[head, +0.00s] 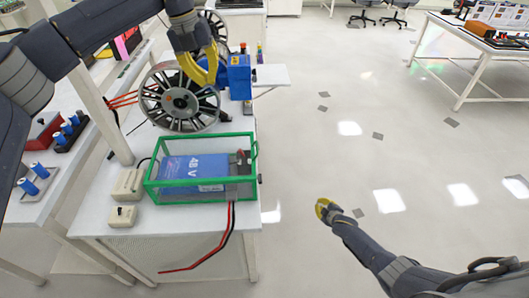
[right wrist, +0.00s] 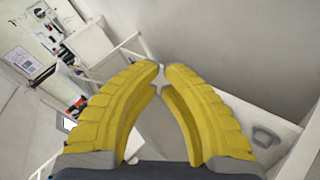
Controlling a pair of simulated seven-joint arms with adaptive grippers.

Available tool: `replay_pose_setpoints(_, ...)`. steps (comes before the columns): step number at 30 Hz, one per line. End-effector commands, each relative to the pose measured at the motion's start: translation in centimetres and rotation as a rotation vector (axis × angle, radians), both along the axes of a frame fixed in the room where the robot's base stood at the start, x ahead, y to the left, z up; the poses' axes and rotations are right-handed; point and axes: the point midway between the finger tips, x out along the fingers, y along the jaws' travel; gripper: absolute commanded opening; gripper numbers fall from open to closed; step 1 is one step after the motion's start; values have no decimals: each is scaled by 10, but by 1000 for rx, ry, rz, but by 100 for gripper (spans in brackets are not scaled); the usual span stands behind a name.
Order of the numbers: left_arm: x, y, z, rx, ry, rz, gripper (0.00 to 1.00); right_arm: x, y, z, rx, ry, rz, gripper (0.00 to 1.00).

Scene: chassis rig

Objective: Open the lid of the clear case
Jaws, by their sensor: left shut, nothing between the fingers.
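The clear case (head: 151,184) has green edges and stands on the white bench in the head view. A blue block marked 48 V (head: 190,168) shows inside it. Its top looks flat and closed; no raised lid shows. A small dark knob sits at its right side. My left gripper (head: 208,83) has yellow fingers and is beyond the case, above the bench and beside a blue device. It is shut and empty. My right gripper (head: 325,208) is out over the floor, right of the bench. In the right wrist view its fingertips (right wrist: 161,66) nearly meet with nothing between them.
A spoked wheel (head: 180,98) and the blue device (head: 239,76) stand behind the case. Beige boxes (head: 128,184) sit at its left. Red and black cables (head: 225,240) hang over the bench's front. A post rises at the left.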

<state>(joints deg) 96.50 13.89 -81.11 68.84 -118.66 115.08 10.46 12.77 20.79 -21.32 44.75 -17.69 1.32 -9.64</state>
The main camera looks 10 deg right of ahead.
Motion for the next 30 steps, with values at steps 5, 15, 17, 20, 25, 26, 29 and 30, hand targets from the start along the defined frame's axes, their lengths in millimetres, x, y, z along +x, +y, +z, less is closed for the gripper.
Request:
replay_pose_setpoints(5,0,0,0,0,0,0,0,91,1,108,-196,-224,249,0)
replay_pose_setpoints(15,0,0,0,0,0,0,0,172,53,316,-775,-701,869,0)
replay_pose_setpoints(17,0,0,0,0,0,0,0,171,65,340,-884,-779,981,0)
replay_pose_setpoints(20,0,0,0,0,0,0,0,162,83,369,-1055,-900,1158,0)
replay_pose_setpoints(25,0,0,0,0,0,0,0,130,110,386,-1292,-1093,1441,0)
replay_pose_setpoints(26,0,0,0,0,0,0,0,123,114,386,-1326,-1127,1487,0)
replay_pose_setpoints(29,0,0,0,0,0,0,0,97,126,378,-1414,-1239,1629,0)
replay_pose_setpoints(30,0,0,0,0,0,0,0,87,131,375,-1443,-1285,1676,0)
